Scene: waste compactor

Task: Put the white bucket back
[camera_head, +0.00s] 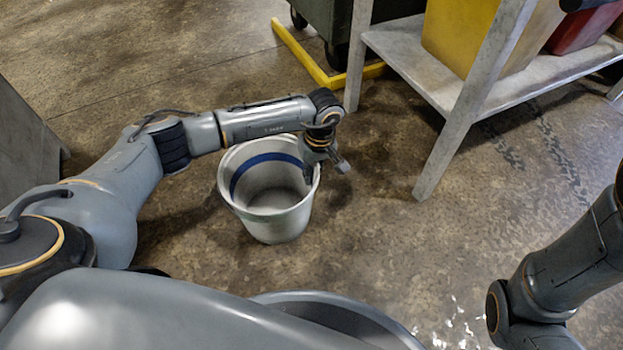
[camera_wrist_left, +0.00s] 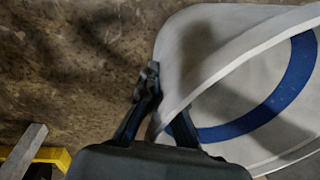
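The white bucket (camera_head: 275,223), with a blue band inside, is on or close to the floor in the middle of the head view. Its mouth faces up; I cannot tell whether its base touches the floor. My left gripper (camera_head: 326,172) is at its right rim. In the left wrist view, the fingers (camera_wrist_left: 160,112) straddle the wall of the bucket (camera_wrist_left: 195,65), one outside and one inside, and look shut on it. The inner fingertip is hidden behind the wall. Only part of my right arm shows at the lower right; its gripper is out of view.
A grey shelf rack (camera_head: 420,72) stands at the upper right with a yellow bin (camera_head: 475,35) and a red bin (camera_head: 583,28). A yellow floor frame (camera_head: 305,55) and a dark wheeled container (camera_head: 328,18) are behind. Open concrete floor lies right of the bucket.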

